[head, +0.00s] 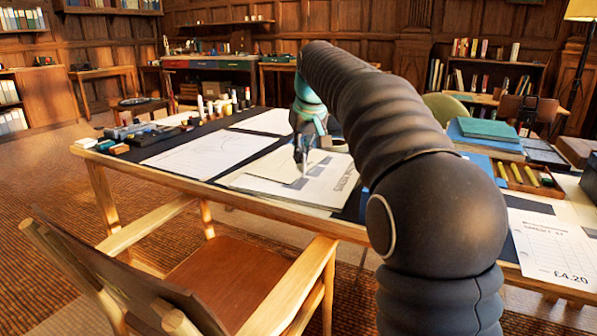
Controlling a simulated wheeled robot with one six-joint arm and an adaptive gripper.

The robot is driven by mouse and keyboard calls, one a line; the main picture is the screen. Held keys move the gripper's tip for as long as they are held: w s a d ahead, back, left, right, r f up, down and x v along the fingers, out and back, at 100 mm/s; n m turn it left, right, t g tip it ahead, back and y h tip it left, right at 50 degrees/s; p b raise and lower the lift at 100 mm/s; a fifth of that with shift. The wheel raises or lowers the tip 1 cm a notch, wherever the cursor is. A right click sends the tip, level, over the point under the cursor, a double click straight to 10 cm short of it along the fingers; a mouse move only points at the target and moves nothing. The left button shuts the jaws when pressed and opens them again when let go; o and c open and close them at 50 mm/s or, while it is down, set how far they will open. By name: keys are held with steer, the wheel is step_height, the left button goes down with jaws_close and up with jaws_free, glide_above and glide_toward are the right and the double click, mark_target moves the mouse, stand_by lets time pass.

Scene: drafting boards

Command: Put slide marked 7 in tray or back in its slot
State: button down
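My gripper (302,163) points down over a light sheet or folder (275,187) with several dark rectangles and large lettering, on the drafting table. I cannot tell whether its fingers touch the sheet, are apart, or hold anything. A small dark rectangle (312,171) lies beside the fingertips, but any mark on it is too small to read. I cannot pick out a slide marked 7. A shallow wooden tray (507,181) at the right of the table holds several yellow-green and dark pieces. My arm hides part of the table's middle.
A wooden armchair (235,287) stands at the table's near side. Drawing sheets (205,153) and small bottles (222,108) lie or stand to the left. Teal and blue books (488,130) are stacked at the right, behind a price sheet (553,247) reading £4.20.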

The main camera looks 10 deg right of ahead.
steer(key=shift+w+a+f, duration=0.15)
steer(key=shift+a+f, duration=0.2)
steer(key=shift+a, duration=0.05)
steer(key=shift+f+b, duration=0.5)
steer(key=shift+f, duration=1.35)
steer(key=shift+f, duration=0.1)
steer(key=c, duration=1.3)
jaws_free()
steer(key=p+v, duration=0.2)
steer(key=v, duration=1)
